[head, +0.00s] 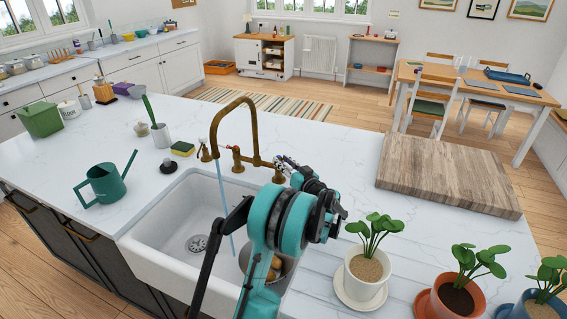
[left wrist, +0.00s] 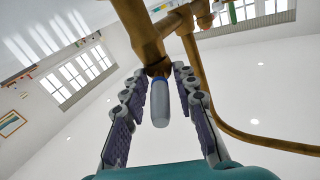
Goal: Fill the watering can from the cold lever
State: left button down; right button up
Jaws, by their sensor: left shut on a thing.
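My left gripper (head: 284,166) is at the tap's right side. In the left wrist view its fingers (left wrist: 160,76) are shut around the cold lever (left wrist: 160,106), a pale handle with a blue band. The lever is hidden in the head view. My right gripper is out of view.
A bowl of round brown things (head: 262,268) sits in the sink, partly behind my left arm. A sponge (head: 183,148) lies behind the sink. A wooden board (head: 445,177) and potted plants (head: 367,265) are on the right. The counter around the can is clear.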

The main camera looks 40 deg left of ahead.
pick_arm(q)
jog(key=c, duration=1.5)
grip_release()
jog(key=shift+o, duration=0.2)
jog(key=v, duration=0.7)
jog(key=shift+d, duration=0.2)
jog(key=shift+s, duration=0.1)
